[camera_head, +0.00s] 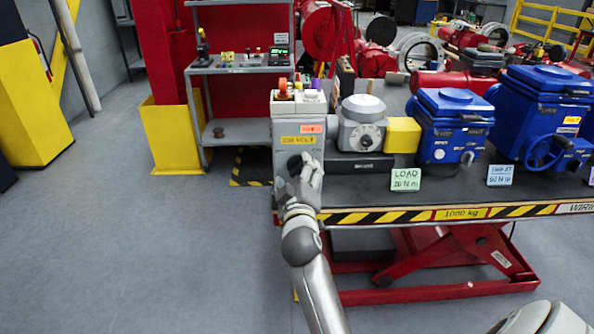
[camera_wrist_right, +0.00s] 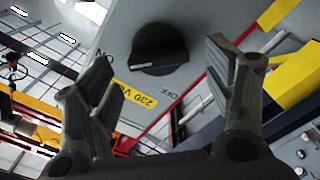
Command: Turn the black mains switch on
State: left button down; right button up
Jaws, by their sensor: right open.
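The black mains switch (camera_wrist_right: 160,48) is a round rotary knob on a grey panel in the right wrist view. A pale line shows on the knob's side facing the gripper. "ON" is printed to its left and "OFF" to its lower right; I cannot tell for sure which one the knob points to. My right gripper (camera_wrist_right: 162,60) is open, its fingers on either side of the knob with gaps, holding nothing. In the head view my right gripper (camera_head: 302,168) is in front of the grey control box (camera_head: 284,135) and mostly hides the switch. My left gripper is out of view.
The box stands at the left end of a lift table (camera_head: 460,213) with striped edge. To its right are a grey actuator (camera_head: 362,124) and blue valve actuators (camera_head: 450,125). A shelf rack (camera_head: 240,67) and red post (camera_head: 163,50) stand behind. The floor at left is clear.

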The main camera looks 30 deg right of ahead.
jog(key=v, duration=0.5)
dwell(0.4)
jog(key=w+a+f+n+g+y, duration=0.1)
jog(key=a+f+y, duration=0.25)
jog(key=f, duration=0.85)
jog(key=w+a+f+n+g+y, duration=0.1)
jog(key=a+f+y, duration=0.3)
jog(key=f, duration=0.7)
jog(key=s+a+f+g, duration=0.2)
jog(key=s+f, duration=0.2)
jog(key=f, duration=0.5)
jog(key=s+a+f+g, duration=0.1)
jog(key=s+a+f, duration=0.25)
jog(key=f, duration=0.45)
jog(key=s+f+g+y, duration=0.2)
jog(key=s+f+g, duration=0.3)
jog(key=s+f, duration=1.4)
jog(key=s+d+f+m+g, duration=0.1)
jog(key=s+f+g, duration=0.1)
jog(key=s, duration=0.9)
jog(key=s+d+f+m+g, duration=0.1)
jog(key=s+f, duration=0.3)
jog(key=s, duration=0.7)
jog(key=shift+s+d+m+g+p, duration=0.3)
jog(key=shift+s+d+m+g, duration=0.1)
jog(key=shift+g, duration=0.2)
